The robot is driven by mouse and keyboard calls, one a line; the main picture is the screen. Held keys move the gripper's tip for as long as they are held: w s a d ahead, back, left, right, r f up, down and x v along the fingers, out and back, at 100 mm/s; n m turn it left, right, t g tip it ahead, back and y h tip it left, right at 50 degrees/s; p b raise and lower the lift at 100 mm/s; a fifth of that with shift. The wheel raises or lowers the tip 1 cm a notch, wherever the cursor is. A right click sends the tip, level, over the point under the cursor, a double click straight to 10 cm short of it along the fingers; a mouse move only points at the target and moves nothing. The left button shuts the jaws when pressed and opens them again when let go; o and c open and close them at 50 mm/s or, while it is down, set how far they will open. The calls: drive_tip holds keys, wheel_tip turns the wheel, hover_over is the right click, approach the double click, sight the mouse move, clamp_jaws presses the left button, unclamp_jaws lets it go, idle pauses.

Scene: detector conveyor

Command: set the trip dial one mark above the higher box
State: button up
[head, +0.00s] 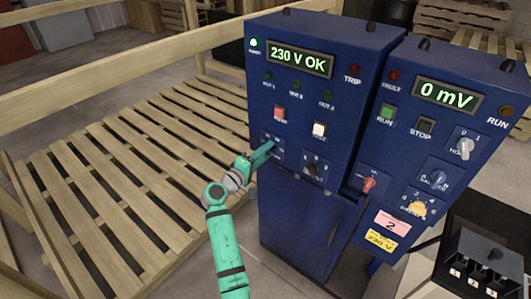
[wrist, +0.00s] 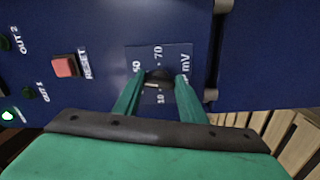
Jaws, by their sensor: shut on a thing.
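The trip dial is a small dark knob (wrist: 158,77) on a plate marked in mV, with 50, 70 and 10 legible in the wrist view. My gripper (wrist: 160,82) is shut on this knob, one finger on each side. The knob's pointer is hard to read between the fingers. In the head view my gripper (head: 265,152) is at the lower left of the left blue cabinet (head: 325,100) and covers most of the dial. The right cabinet's display (head: 447,95) reads 0 mV. I cannot make out any boxes being measured.
A red reset button (head: 280,113) and a white button (head: 319,130) sit above the dial, and a black knob (head: 315,166) to its right. The right cabinet (head: 435,135) carries several knobs and buttons. A slatted wooden pallet (head: 120,170) lies to the left.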

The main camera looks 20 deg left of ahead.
drive_tip(key=shift+a+f+m, duration=0.1)
drive_tip(key=shift+f+m, duration=0.05)
drive_tip(key=shift+m, duration=3.75)
drive_tip(key=shift+a+f+m, duration=0.1)
drive_tip(key=shift+f+m, duration=0.05)
drive_tip(key=shift+m, duration=3.75)
drive_tip(key=o, duration=1.1)
drive_tip(key=shift+r, duration=0.1)
drive_tip(key=shift+c, duration=0.2)
